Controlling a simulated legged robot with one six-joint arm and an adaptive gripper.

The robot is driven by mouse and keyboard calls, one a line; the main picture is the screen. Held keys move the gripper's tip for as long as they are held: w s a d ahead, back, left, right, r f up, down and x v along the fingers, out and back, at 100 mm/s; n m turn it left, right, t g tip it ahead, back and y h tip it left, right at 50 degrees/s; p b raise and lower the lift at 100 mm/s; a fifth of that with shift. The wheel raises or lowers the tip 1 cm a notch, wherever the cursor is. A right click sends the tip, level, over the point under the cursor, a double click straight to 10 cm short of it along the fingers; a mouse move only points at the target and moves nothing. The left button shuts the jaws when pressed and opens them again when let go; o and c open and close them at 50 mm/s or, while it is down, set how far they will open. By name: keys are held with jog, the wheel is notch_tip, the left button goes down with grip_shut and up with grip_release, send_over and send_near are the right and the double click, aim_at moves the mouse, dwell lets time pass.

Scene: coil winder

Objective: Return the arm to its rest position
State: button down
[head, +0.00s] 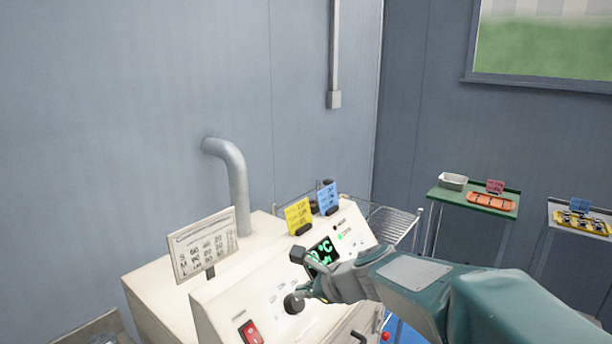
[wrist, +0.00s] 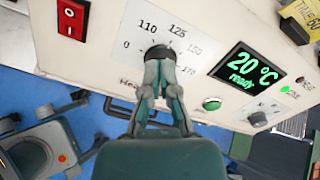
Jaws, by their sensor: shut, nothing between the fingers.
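My gripper (head: 308,289) is in front of the sloped panel of a cream machine (head: 262,300). In the wrist view its fingers (wrist: 160,70) are shut, with nothing held. The tips are right at a black dial knob (wrist: 157,51) marked 0, 110, 125, 150 and 170 and cover its lower part. I cannot tell whether they touch it. The knob also shows in the head view (head: 295,303), left of the fingers. My arm reaches in from the lower right. A display (wrist: 247,67) on the panel reads 20 °C and ready.
A red switch (wrist: 70,18), a green button (wrist: 211,103) and a smaller knob (wrist: 257,119) are on the panel. A number sign (head: 203,246) and yellow and blue cards stand on the machine. A wire rack (head: 392,222) is behind; stands with trays are at right.

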jog(key=shift+s+d+r, duration=0.35)
jog(key=shift+d+r, duration=0.05)
jog(key=s+d+n+h, duration=0.4)
jog(key=s+d+n, duration=0.3)
jog(key=s, duration=0.5)
jog(key=s+d+f+n+h, duration=0.1)
jog(key=s+d+n+h, duration=0.3)
jog(key=s+d+n, duration=0.4)
jog(key=s+n, duration=0.4)
jog(key=shift+n+g, duration=0.3)
jog(key=shift+g, duration=0.1)
jog(key=shift+f, duration=0.1)
dwell(0.4)
